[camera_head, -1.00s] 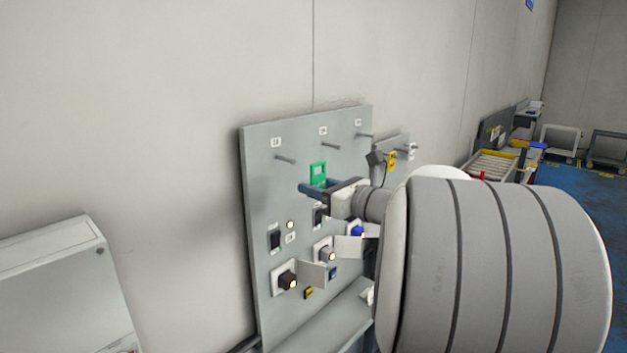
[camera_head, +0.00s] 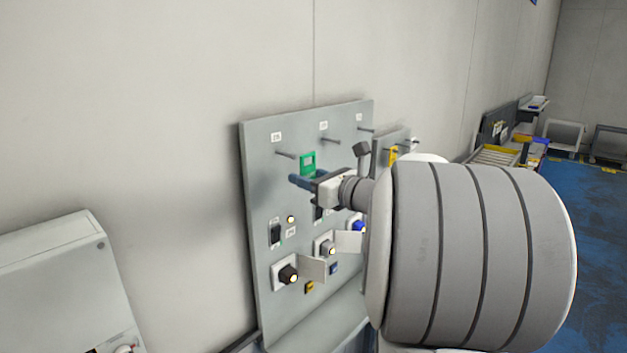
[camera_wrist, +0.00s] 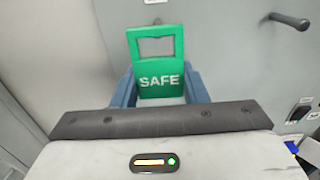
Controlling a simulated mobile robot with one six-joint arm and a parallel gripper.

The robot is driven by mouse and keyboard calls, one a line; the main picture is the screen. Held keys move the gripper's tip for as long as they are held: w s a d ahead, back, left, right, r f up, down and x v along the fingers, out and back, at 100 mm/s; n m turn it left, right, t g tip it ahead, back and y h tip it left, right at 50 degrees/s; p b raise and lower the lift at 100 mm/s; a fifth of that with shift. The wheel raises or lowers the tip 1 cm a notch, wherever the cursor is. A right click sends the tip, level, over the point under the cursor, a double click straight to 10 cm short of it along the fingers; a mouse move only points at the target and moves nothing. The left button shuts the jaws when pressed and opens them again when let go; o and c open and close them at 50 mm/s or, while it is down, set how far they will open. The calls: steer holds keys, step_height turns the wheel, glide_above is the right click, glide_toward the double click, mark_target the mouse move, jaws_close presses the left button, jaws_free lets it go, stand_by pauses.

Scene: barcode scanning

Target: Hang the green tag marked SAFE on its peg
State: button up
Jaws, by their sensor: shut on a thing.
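The green tag marked SAFE (camera_wrist: 160,82) is held upright between the two blue fingers of my gripper (camera_wrist: 160,88), with its rectangular opening at the top. In the head view the green tag (camera_head: 308,161) stands above my gripper (camera_head: 300,181), in front of the grey panel (camera_head: 262,190). A left peg (camera_head: 286,155) is close beside the tag, to its left in the picture. A middle peg (camera_head: 331,141) and a right peg (camera_head: 367,129) stick out farther along the panel's top. I cannot tell the depth gap between tag and left peg.
Below the pegs the panel carries switches, lit lamps and knobs, such as a black knob (camera_head: 288,274). A yellow tag (camera_head: 393,156) hangs on a smaller board to the right. A grey cabinet (camera_head: 60,285) stands at lower left.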

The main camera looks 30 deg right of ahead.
mark_target(278, 167)
steer(key=shift+w+a, duration=0.25)
steer(key=shift+w, duration=0.4)
steer(key=shift+b+x, duration=0.8)
steer(key=shift+x, duration=1.7)
stand_by(2.0)
steer(key=shift+f+b, duration=0.15)
steer(key=shift+b, duration=0.3)
stand_by(0.9)
stand_by(0.3)
steer(key=o, duration=1.1)
